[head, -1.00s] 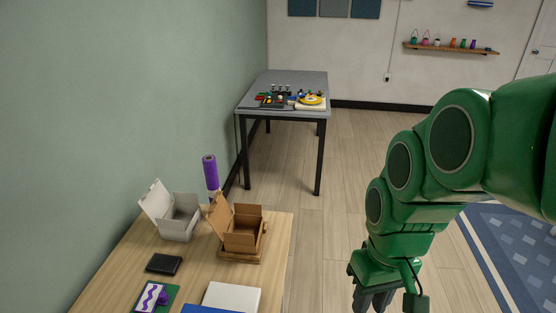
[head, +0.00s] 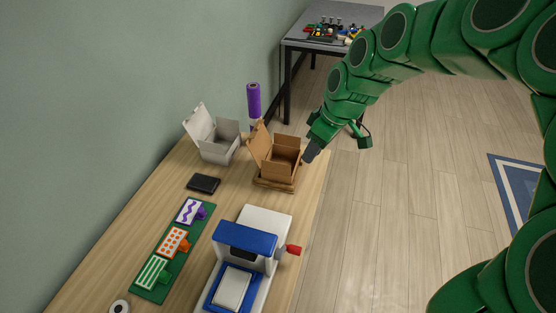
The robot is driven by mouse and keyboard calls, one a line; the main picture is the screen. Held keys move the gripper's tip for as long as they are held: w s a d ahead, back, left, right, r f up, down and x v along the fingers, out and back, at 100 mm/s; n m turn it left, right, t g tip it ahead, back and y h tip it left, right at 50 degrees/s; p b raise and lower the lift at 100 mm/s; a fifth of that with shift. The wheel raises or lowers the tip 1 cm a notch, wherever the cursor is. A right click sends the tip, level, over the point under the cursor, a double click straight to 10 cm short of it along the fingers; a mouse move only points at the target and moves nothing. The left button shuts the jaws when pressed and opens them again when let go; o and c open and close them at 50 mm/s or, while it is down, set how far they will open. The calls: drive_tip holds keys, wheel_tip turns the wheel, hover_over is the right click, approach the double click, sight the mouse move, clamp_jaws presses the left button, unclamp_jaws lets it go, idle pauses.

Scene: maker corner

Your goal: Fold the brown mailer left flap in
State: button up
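The brown mailer (head: 283,176) is an open cardboard box at the far right end of the wooden table, on a thin brown base. Its tall lid or flap stands up on its left side (head: 260,150), tilted outward. A smaller flap shows at the back. My gripper (head: 309,156) is just right of the box, pointing down and left, close to its right side. I cannot tell whether it touches the box. The fingers look dark and close together, and their gap is not clear.
A white open box (head: 218,150) stands left of the mailer, with a purple roll (head: 254,101) behind. A black wallet-like item (head: 203,183), a green board with stamps (head: 158,283) and a blue-white press (head: 246,240) with a red handle lie nearer. A grey table (head: 300,41) stands beyond.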

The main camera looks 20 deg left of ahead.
sight(276, 168)
drive_tip(key=w+a+f+n, duration=0.1)
drive_tip(key=w+a+f, duration=0.2)
drive_tip(key=w+a+f+n, duration=0.1)
drive_tip(key=w+a+f, duration=0.2)
drive_tip(key=w+a+f+n, duration=0.1)
drive_tip(key=w+a+f, duration=0.2)
drive_tip(key=shift+w+a+f+n+y, duration=0.1)
drive_tip(key=shift+w+f+n+y, duration=0.1)
drive_tip(key=shift+n+y, duration=0.2)
drive_tip(key=shift+x, duration=3.95)
drive_tip(key=shift+w, duration=0.1)
clamp_jaws()
